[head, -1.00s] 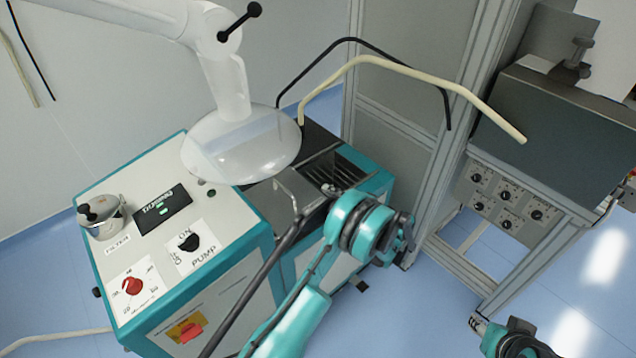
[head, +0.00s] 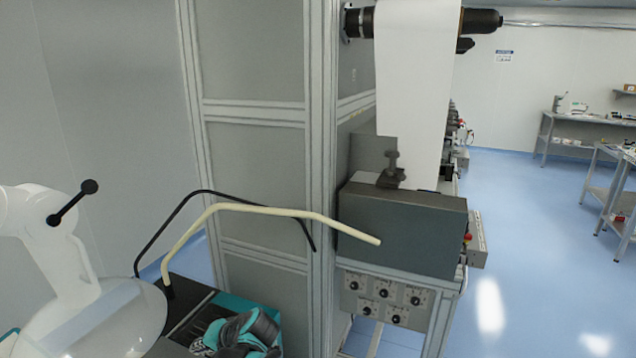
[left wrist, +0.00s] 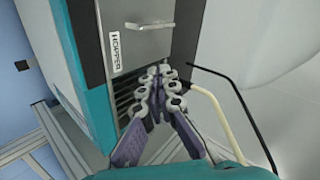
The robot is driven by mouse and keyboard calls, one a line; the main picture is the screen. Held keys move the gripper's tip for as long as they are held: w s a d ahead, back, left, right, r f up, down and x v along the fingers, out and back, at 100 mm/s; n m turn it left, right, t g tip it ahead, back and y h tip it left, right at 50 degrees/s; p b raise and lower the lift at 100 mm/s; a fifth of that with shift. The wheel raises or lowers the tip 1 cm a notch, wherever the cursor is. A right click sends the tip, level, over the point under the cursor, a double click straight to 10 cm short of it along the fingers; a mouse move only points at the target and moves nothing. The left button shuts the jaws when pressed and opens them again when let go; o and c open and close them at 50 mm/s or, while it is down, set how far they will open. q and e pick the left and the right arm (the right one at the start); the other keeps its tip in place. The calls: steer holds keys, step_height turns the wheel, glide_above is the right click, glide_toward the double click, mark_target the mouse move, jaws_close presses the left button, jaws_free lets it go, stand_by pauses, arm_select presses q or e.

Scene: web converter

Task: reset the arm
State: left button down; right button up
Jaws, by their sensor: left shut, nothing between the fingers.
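My left gripper (head: 238,338) shows at the bottom of the head view, in front of the teal-edged machine's corner. In the left wrist view its two dark linked fingers (left wrist: 158,73) meet at the tips, shut with nothing between them. They point toward the slotted side of a machine panel labelled HOPPER (left wrist: 117,45). I cannot tell whether the tips touch the panel. My right gripper is not in view.
A black tube (head: 205,192) and a cream tube (head: 265,211) arch over the machine. A metal-framed cabinet (head: 255,150) and grey box (head: 400,230) stand behind.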

arm_select(q)
steer(key=s+d+t+h, duration=0.1)
steer(key=s+d+h, duration=0.2)
steer(key=s, duration=0.4)
steer(key=s+d+n+t+h, duration=0.1)
steer(key=s+d+h, duration=0.2)
steer(key=s, duration=0.4)
steer(key=s+d+r+t+h, duration=0.1)
steer(key=s+d+h, duration=0.2)
steer(key=s+d, duration=0.2)
steer(key=shift+s, duration=1.1)
